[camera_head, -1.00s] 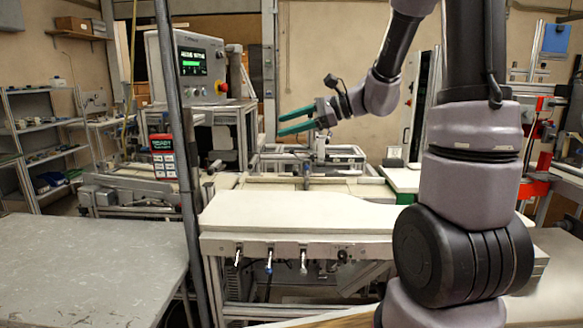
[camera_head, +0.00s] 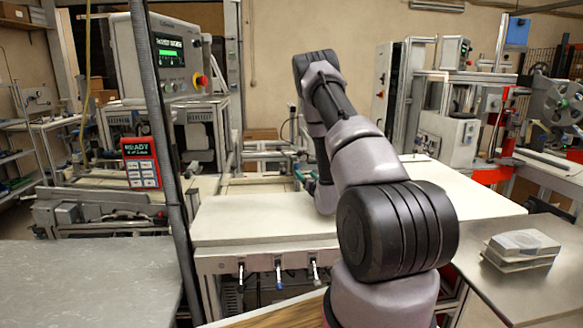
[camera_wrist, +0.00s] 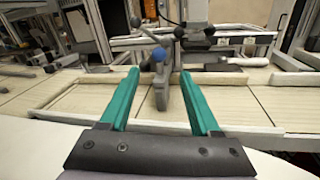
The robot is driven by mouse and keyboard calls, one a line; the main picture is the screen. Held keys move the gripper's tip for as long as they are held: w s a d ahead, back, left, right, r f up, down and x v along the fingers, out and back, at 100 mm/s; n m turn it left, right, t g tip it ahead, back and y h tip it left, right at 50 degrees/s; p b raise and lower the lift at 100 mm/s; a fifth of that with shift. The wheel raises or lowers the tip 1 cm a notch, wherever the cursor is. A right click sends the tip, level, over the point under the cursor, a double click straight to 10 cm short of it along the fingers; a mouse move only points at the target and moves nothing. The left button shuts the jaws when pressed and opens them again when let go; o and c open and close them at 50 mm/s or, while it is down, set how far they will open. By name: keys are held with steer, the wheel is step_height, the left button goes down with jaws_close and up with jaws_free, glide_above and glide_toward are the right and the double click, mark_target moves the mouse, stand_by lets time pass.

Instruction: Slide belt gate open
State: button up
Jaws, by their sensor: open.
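In the wrist view, a grey upright piece with a blue knob (camera_wrist: 159,55) stands at the pale slatted belt (camera_wrist: 92,97). It looks like the belt gate or its handle, but I cannot tell for sure. My gripper (camera_wrist: 160,74) has two teal fingers spread apart with nothing gripped. The grey piece shows in the gap between the fingertips, seemingly just beyond them. I cannot tell whether anything touches. In the head view my own arm hides most of the gripper, and only a bit of teal (camera_head: 309,186) shows beside it.
A cream worktop (camera_head: 245,222) lies under my arm. A grey control box (camera_head: 160,55) and a red keypad device (camera_head: 140,163) stand left, behind a dark post (camera_head: 168,150). Grey stacked blocks (camera_head: 520,248) lie on a metal table at right. A grey table (camera_head: 85,280) is front left.

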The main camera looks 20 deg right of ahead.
mark_target(298, 167)
steer(key=w, duration=1)
steer(key=shift+w+d+r, duration=0.1)
steer(key=shift+w+d, duration=0.05)
steer(key=shift+d, duration=0.2)
jaws_close()
stand_by(0.9)
